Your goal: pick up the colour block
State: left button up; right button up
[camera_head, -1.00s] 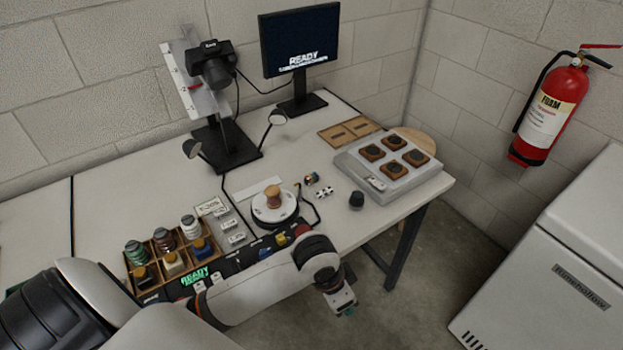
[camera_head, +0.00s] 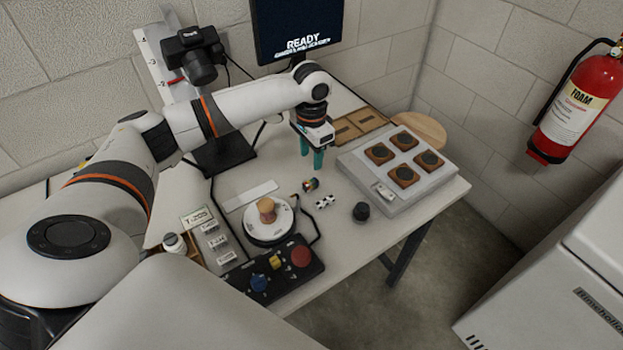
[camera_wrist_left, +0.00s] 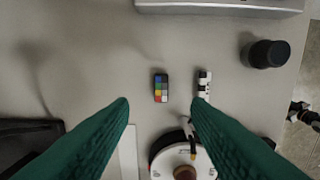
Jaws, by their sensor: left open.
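The colour block (camera_head: 310,185) is a small dark block with a grid of coloured patches on its face, lying on the table. In the left wrist view the colour block (camera_wrist_left: 161,88) lies ahead of and between the two green fingertips. My left gripper (camera_head: 312,158) is open and empty, pointing down above the table, just behind the block in the head view. Its fingers also show in the left wrist view (camera_wrist_left: 160,108). They do not touch the block. My right gripper is not in view.
A black-and-white block (camera_head: 325,201) lies close beside the colour block. A black knob-like cylinder (camera_head: 361,211) stands to the right. A round turntable (camera_head: 283,226) with a wooden spool (camera_head: 266,208) is nearby. A grey tray (camera_head: 424,188) holds several brown square pieces.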

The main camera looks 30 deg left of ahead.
aim_at(312, 181)
pick_arm(q)
notch_tip(312, 181, down, 4)
jog(key=shift+a+r, duration=0.1)
jog(key=shift+r, duration=0.1)
jog(key=f, duration=0.2)
jog(key=shift+d+f, duration=0.25)
jog(key=shift+f, duration=0.15)
notch_tip(312, 181, down, 2)
jog(key=shift+w+f, duration=0.1)
jog(key=shift+f, duration=0.2)
jog(key=shift+c, duration=0.7)
grip_shut()
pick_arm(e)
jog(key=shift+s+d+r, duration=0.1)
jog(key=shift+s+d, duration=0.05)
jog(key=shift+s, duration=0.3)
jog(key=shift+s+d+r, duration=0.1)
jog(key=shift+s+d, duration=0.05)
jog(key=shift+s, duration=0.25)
